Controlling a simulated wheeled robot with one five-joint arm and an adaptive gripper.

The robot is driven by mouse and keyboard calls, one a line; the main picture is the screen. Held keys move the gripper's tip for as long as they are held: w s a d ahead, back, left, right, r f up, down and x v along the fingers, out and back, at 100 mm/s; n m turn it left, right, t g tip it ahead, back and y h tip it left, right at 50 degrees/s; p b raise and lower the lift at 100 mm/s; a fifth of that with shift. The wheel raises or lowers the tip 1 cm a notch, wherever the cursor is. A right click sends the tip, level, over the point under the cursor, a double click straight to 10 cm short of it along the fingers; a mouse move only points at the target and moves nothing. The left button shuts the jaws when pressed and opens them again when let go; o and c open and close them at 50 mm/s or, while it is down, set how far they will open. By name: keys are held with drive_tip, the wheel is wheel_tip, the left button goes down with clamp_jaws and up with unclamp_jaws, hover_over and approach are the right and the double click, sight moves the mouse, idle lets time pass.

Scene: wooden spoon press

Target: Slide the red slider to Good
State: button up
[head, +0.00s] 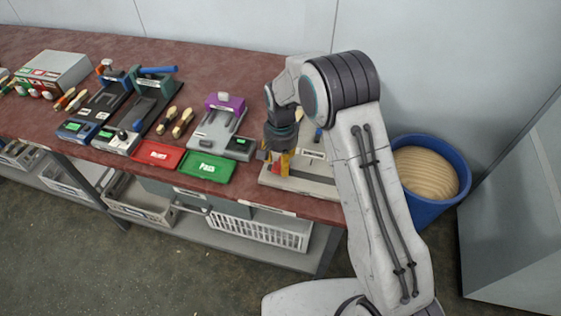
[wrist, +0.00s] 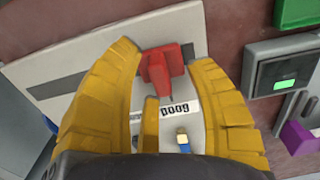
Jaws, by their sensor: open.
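The red slider (wrist: 160,68) stands on a pale panel (wrist: 112,47), at the right end of the visible part of its dark slot (wrist: 58,88) in the wrist view. The white "Good" label (wrist: 178,110) shows upside down just below the slider. My gripper (wrist: 164,56) is open, with its yellow fingers on either side of the slider and gaps visible between. In the head view, my gripper (head: 279,158) is low over the panel (head: 305,186) at the table's right end. A bit of the red slider (head: 274,168) shows beside the fingers, and my arm hides part of the panel.
Left of the panel are a grey device with a purple block (head: 226,103), a green Pass tray (head: 206,166) and a red tray (head: 158,154). More devices and tools stand farther left. A blue bin (head: 432,213) stands right of the table.

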sight(280, 159)
wheel_tip(280, 159, up, 11)
drive_tip(key=shift+r, duration=0.15)
idle(0.4)
idle(0.5)
drive_tip(key=s+d+f+n+g, duration=0.1)
drive_tip(key=s+d+f+n, duration=0.15)
drive_tip(key=s, duration=0.35)
drive_tip(key=s+d+f+n+g, duration=0.1)
drive_tip(key=s+d+n, duration=0.1)
drive_tip(key=s+n, duration=0.25)
drive_tip(key=s+d+r+m+t, duration=0.1)
drive_tip(key=s+d+r+t, duration=0.2)
drive_tip(key=s+d+r, duration=0.2)
drive_tip(key=s+d+r+m+t, duration=0.2)
drive_tip(key=s+d+r, duration=0.3)
drive_tip(key=s+r, duration=0.3)
drive_tip(key=s, duration=0.3)
drive_tip(key=shift+s+d+r+t, duration=0.2)
drive_tip(key=shift+d+r+t, duration=0.1)
drive_tip(key=shift+d+t, duration=0.1)
